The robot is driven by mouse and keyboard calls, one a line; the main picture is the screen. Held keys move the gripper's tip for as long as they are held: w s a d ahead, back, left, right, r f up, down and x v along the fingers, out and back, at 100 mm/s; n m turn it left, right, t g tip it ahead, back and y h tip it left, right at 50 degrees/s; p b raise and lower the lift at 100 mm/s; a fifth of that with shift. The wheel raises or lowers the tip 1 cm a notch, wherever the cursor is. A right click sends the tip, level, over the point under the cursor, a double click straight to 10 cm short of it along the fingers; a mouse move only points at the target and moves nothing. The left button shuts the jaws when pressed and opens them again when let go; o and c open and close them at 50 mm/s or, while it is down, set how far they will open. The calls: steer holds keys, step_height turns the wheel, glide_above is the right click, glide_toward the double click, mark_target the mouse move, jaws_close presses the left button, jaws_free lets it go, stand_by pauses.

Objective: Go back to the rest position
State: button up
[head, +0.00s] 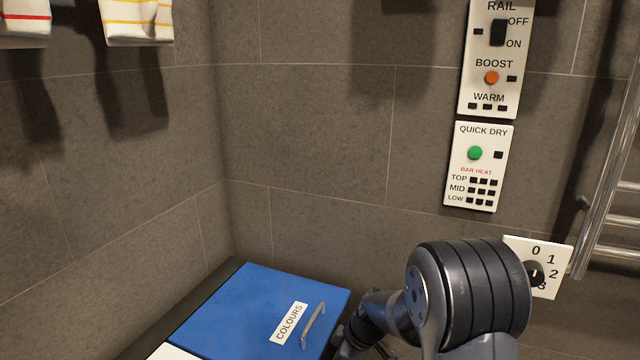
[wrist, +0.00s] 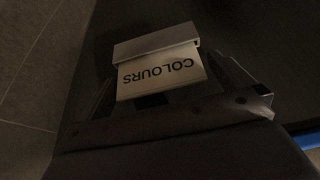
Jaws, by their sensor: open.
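My gripper (wrist: 163,72) shows in the wrist view with its two dark fingers apart, one on each side of a white label (wrist: 160,76) reading COLOURS upside down. A pale bar (wrist: 155,42) lies along the label's far edge. I see nothing clearly clamped between the fingers, but the view is dark and I cannot tell whether they touch anything. In the head view my arm stands at the lower right, beside a blue lid (head: 240,300) with a COLOURS label (head: 289,323) and a metal handle (head: 313,325). My gripper's fingertips are not clear there.
The tiled wall behind carries a RAIL panel (head: 495,60), a QUICK DRY panel (head: 479,167) and a numbered dial plate (head: 547,282) partly behind my arm. A metal towel rail (head: 607,190) stands at the right. Striped towels (head: 138,20) hang at upper left.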

steer(key=p+v, duration=0.5)
steer(key=v, duration=0.6)
steer(key=b+x, duration=0.4)
steer(key=x, duration=0.7)
steer(key=shift+f+b, duration=0.15)
steer(key=shift+b, duration=0.2)
steer(key=shift+r+p, duration=0.3)
steer(key=shift+p, duration=0.2)
steer(key=shift+m, duration=0.4)
steer(key=r+p, duration=0.2)
steer(key=r, duration=0.1)
steer(key=r+p, duration=0.1)
steer(key=r, duration=0.2)
steer(key=r+p, duration=0.2)
steer(key=r, duration=0.1)
steer(key=shift+d+p, duration=0.3)
steer(key=shift+p, duration=0.05)
steer(key=d+m, duration=0.1)
steer(key=d+m+t, duration=0.1)
steer(key=d+m+h, duration=0.1)
steer(key=shift+s+d+m, duration=0.15)
steer(key=shift+s+m, duration=0.15)
steer(key=shift+f, duration=0.1)
